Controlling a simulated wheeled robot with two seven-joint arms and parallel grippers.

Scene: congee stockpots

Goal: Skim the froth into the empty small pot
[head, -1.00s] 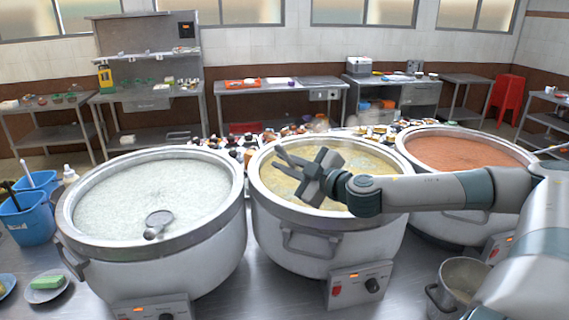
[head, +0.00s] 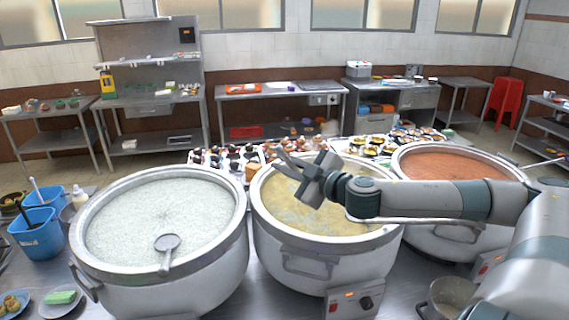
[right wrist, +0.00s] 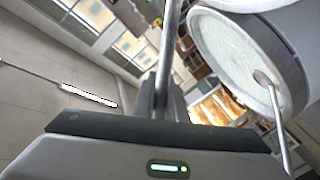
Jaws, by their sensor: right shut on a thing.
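My right gripper (head: 292,167) is over the middle stockpot (head: 312,268), which holds yellowish liquid with pale patches. It is shut on a thin metal rod (right wrist: 168,50), seen between the fingers in the right wrist view; its far end is out of that view. The left stockpot (head: 205,284) holds a pale, speckled white surface. A round-headed ladle (head: 167,243) lies in it, with its handle toward the front rim; it also shows in the right wrist view (right wrist: 263,78). A small metal pot (head: 432,304) stands at the lower right, partly hidden by my arm. My left gripper is out of view.
A third stockpot (head: 450,165) with orange-red contents is at the right, partly behind my arm. Blue buckets (head: 38,235) and a plate with a green sponge (head: 60,298) are at the left. Several small dishes crowd behind the pots.

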